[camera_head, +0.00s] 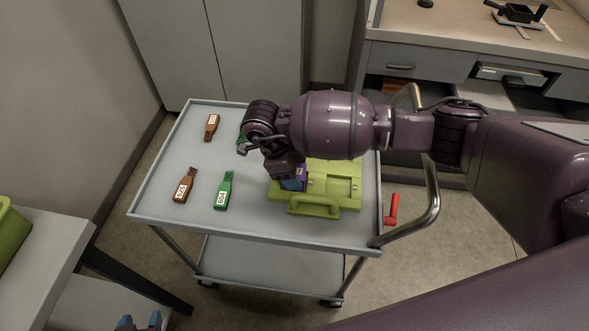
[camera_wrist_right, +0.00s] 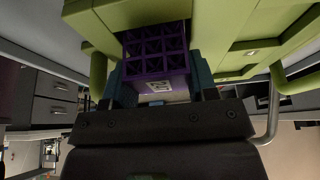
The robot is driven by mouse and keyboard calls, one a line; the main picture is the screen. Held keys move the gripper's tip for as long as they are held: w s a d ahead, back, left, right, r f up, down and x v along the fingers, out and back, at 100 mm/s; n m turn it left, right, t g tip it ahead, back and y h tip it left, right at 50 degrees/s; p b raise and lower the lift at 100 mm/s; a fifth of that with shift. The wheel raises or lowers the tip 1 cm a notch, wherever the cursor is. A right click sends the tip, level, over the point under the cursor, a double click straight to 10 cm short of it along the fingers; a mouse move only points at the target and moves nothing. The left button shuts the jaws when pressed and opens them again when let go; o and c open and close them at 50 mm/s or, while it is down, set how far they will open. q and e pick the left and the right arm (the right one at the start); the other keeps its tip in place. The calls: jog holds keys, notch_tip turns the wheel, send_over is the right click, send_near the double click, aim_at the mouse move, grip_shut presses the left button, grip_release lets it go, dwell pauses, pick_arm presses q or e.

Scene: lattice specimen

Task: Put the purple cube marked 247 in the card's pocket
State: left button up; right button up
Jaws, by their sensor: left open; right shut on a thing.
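The purple lattice cube (camera_wrist_right: 155,52) is between the teal fingers of my right gripper (camera_wrist_right: 160,80), with a white label whose digits are hard to read. In the head view the cube (camera_head: 301,172) shows as a small purple patch beside the right gripper (camera_head: 292,184), mostly covered by my arm. The lime-green card (camera_head: 333,188) lies on the cart, directly at the cube. Green walls border the cube in the wrist view; I cannot tell how deep it sits in a pocket. My left gripper (camera_head: 139,321) shows only its blue fingertips, apart and empty, at the bottom edge.
The grey cart (camera_head: 160,190) carries brown tags (camera_head: 212,127) (camera_head: 184,186) and a green tag (camera_head: 223,190) with white labels; another green piece is partly hidden by my arm. A red handle (camera_head: 392,209) hangs at the cart's right side.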

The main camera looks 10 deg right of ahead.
jog(key=o, duration=1.3)
pick_arm(q)
jog(key=shift+a, duration=0.1)
pick_arm(e)
jog(key=shift+a+r, duration=0.1)
jog(key=shift+r, duration=0.15)
jog(key=shift+p+v, duration=0.85)
jog(key=shift+v, duration=1.4)
pick_arm(q)
jog(key=r, duration=0.1)
jog(key=w+r, duration=0.1)
jog(key=shift+r+t, duration=0.3)
jog(key=shift+r, duration=0.05)
jog(key=shift+f, duration=0.1)
